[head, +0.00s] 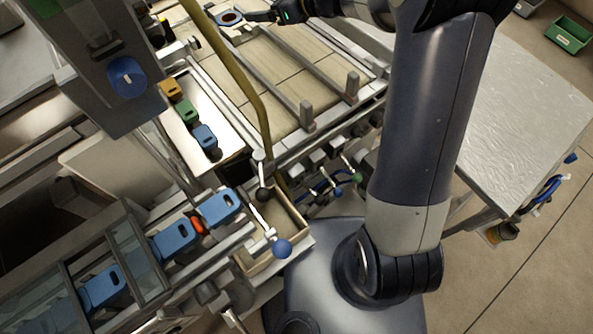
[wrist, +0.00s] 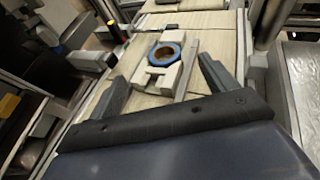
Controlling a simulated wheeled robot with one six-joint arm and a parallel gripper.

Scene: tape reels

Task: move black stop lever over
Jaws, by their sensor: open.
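My gripper (head: 252,17) is at the top of the head view, far from this lever. In the wrist view my gripper (wrist: 164,84) is open, its two grey fingers spread wide with nothing held. A blue-rimmed reel (wrist: 167,55) on a pale holder lies beyond and between the fingertips; it also shows in the head view (head: 230,18).
Blue blocks (head: 221,207) line a track on the left. The yellow bar (head: 238,73) crosses above the conveyor. A silver table (head: 520,120) is at right.

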